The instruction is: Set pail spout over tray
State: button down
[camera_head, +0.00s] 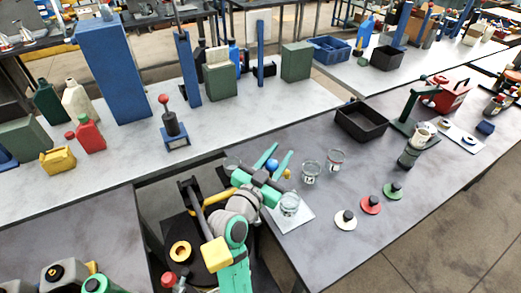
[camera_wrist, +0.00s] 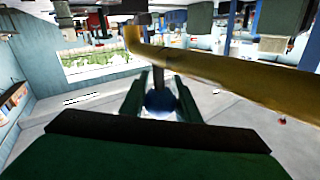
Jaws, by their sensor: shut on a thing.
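My gripper (camera_head: 273,157) has green fingers and is above the front left part of the grey table, left of the glass jars. It is shut on a blue ball (camera_head: 271,165), which also shows between the fingers in the wrist view (camera_wrist: 160,101). A dark rod meets the ball there. A yellow tube (camera_wrist: 225,71) crosses the wrist view close by; I cannot tell whether it is the pail's spout. I cannot make out the rest of the pail. A black rectangular tray (camera_head: 361,124) stands on the table, to the right of my gripper and apart from it.
Several glass jars (camera_head: 311,173) stand near my gripper, one on a white mat (camera_head: 304,221). White, red and green discs (camera_head: 371,204) lie toward the front edge. A green stand (camera_head: 411,105) and a red box (camera_head: 447,95) are right of the tray. Table space between jars and tray is clear.

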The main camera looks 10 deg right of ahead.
jog(key=shift+s, duration=0.3)
jog(key=c, duration=1.4)
grip_release()
jog(key=shift+d, duration=0.1)
jog(key=shift+o, duration=0.2)
